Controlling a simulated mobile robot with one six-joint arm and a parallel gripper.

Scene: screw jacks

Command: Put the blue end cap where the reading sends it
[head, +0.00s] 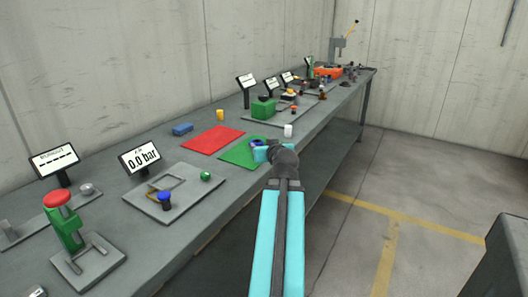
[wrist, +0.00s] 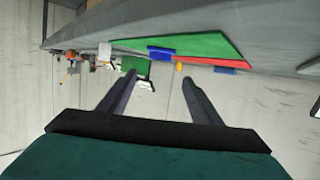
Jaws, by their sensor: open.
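A blue piece (head: 257,141) lies on the green mat (head: 236,155), partly hidden by my arm's end; it also shows in the wrist view (wrist: 162,54). A second blue piece (head: 182,129), block-shaped, lies behind the red mat (head: 213,139) and shows in the wrist view (wrist: 225,70). I cannot tell which is the end cap. A display (head: 140,157) reads 0.0 bar; the display to its left (head: 54,160) shows only dashes. My gripper (wrist: 160,79) is open and empty. In the head view it is over the green mat's right side.
A plate (head: 182,207) carries a blue-topped knob (head: 164,197) and a green ball-like part (head: 206,176). A red-topped green button post (head: 62,220) stands front left. A white cylinder (head: 288,130) and yellow cylinder (head: 220,115) stand on the bench. Several fixtures and displays stand farther back.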

